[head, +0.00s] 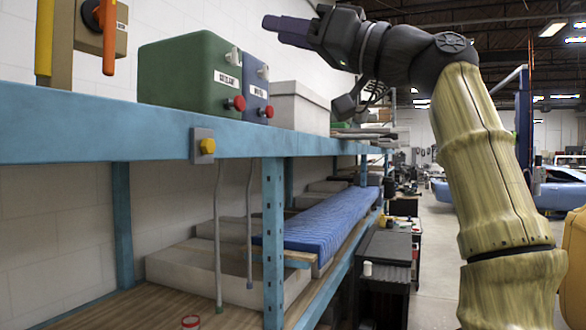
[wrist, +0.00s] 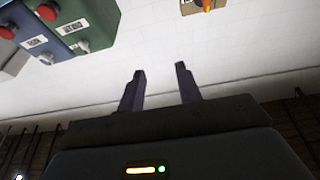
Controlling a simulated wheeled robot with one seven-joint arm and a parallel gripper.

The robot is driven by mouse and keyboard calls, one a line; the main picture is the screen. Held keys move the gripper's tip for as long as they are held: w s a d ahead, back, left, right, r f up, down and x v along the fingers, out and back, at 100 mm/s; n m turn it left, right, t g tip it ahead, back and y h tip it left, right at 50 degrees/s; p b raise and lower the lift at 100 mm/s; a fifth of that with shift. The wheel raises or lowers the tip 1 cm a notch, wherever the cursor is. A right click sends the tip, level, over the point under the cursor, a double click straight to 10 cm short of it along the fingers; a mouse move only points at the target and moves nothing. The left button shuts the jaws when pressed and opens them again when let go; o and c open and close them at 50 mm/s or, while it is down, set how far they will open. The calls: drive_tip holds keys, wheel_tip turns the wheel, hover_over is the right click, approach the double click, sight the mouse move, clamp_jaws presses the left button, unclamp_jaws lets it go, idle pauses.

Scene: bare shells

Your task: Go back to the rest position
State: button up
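My gripper (head: 289,31) is at the top of the head view, raised in front of the blue shelf and the wall, above the control boxes. In the wrist view, its two dark fingers (wrist: 160,88) stand apart with only white wall between them. It is open and empty. My arm comes up from the lower right of the head view and bends left at the top.
A green control box (head: 180,72) and a blue-grey box (head: 257,88), both with red buttons, stand on the blue shelf (head: 100,125). A yellow button (head: 208,146) sits on its edge. An orange-handled switch (head: 108,30) is at far left. A grey box (head: 300,103) stands behind.

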drive_tip(key=w+a+f+m+h, duration=0.3)
drive_tip(key=w+a+f+h, duration=0.1)
drive_tip(key=w+a+f, duration=0.3)
drive_tip(key=w+d+f+m+h, duration=0.1)
drive_tip(key=w+f+m+h, duration=0.3)
drive_tip(key=f, duration=1.2)
drive_tip(key=w+f+m+h, duration=0.1)
drive_tip(key=w+f+h, duration=0.45)
drive_tip(key=f, duration=0.95)
drive_tip(key=s+d+f+m+g+h, duration=0.1)
drive_tip(key=s+d+f+m+h, duration=0.15)
drive_tip(key=d+f, duration=0.6)
drive_tip(key=s+d+f+m+g+h, duration=0.1)
drive_tip(key=s+d+f+g+h, duration=0.2)
drive_tip(key=f, duration=1.1)
drive_tip(key=s+d+f+g, duration=0.1)
drive_tip(key=s+d+f, duration=0.4)
drive_tip(key=s+f, duration=0.2)
drive_tip(key=s+d+f+m+g+h, duration=0.1)
drive_tip(key=s+d+f, duration=0.4)
drive_tip(key=s+f, duration=0.3)
drive_tip(key=s, duration=0.4)
drive_tip(key=shift+s+f, duration=0.15)
drive_tip(key=shift+f, duration=0.1)
